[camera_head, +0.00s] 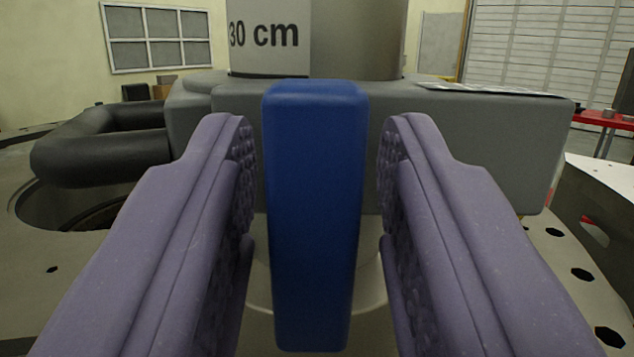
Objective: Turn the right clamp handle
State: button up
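A blue clamp handle (315,215) stands upright in the middle of the view, in front of a grey block. My gripper (315,165) has its two purple fingers on either side of the handle. A gap shows between the handle and each fingertip, so the fingers are open around it and do not visibly touch it. The handle's mounting behind it is mostly hidden; part of a pale round surface shows beside its lower end.
The grey block (470,140) spans the back, with a column marked "30 cm" (268,36) above it. A black loop-shaped handle (95,145) sits at left over a round opening. A plate with holes (570,270) lies at right. A red table (605,119) stands farther off.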

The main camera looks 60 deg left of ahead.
jog(key=shift+o, duration=0.3)
jog(key=p+v, duration=0.2)
jog(key=v, duration=0.6)
